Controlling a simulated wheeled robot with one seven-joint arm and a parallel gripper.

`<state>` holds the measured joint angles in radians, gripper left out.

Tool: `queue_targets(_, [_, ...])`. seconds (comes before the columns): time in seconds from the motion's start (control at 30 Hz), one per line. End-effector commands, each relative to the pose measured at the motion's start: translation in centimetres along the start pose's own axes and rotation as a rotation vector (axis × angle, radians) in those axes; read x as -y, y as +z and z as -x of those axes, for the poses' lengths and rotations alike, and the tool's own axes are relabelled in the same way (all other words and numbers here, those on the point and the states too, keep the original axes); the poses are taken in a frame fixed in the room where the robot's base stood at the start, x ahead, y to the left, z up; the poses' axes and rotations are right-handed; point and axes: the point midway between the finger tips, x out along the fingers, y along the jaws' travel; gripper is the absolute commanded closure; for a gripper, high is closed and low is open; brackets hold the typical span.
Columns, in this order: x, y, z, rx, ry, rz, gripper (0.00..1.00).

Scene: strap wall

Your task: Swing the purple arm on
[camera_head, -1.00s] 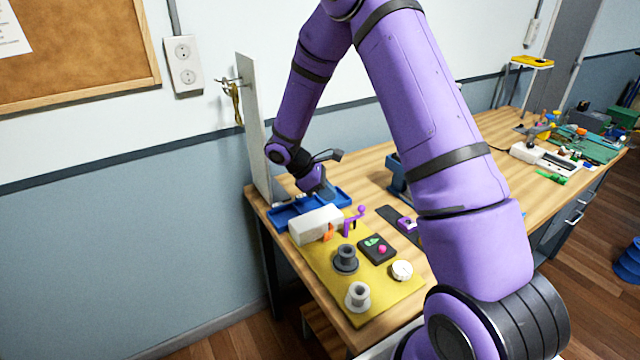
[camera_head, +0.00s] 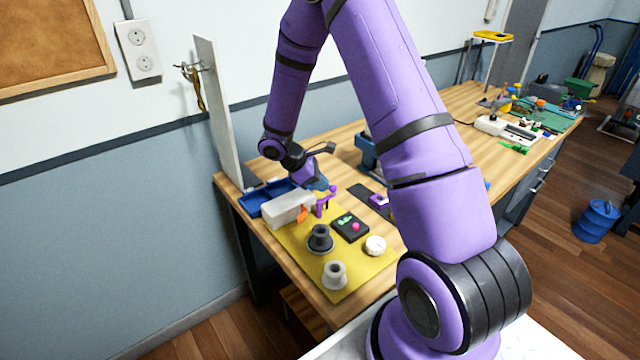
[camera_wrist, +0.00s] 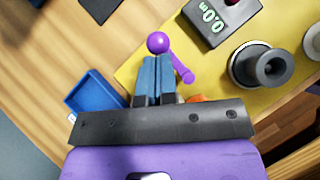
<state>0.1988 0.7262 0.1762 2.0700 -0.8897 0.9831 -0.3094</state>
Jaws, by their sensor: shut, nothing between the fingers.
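The purple arm (camera_head: 322,206) with a ball on its end stands beside a white block (camera_head: 288,209) on the yellow board. In the wrist view the arm (camera_wrist: 182,68) slants down to the right from its purple ball (camera_wrist: 158,42). My gripper (camera_wrist: 154,60) is shut and empty, its blue-grey fingertips right at the ball. I cannot tell whether they touch it. In the head view my gripper (camera_head: 319,184) is low, just behind and left of the ball. My gripper's mount hides most of the white block in the wrist view.
The yellow board (camera_head: 345,280) also carries an orange lever (camera_head: 303,214), a dark box (camera_head: 350,227) with a pink knob, a white dial (camera_head: 375,246) and two flanged posts. A blue tray (camera_head: 255,203) lies behind. An upright white panel (camera_head: 215,110) stands at left.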

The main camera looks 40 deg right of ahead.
Motion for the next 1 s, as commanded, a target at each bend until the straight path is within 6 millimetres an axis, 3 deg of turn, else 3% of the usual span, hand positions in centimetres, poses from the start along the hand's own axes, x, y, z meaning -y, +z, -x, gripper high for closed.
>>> queue_targets(1.0, [0.2, 0.5, -0.41, 0.001, -0.143, -0.175, 1.0])
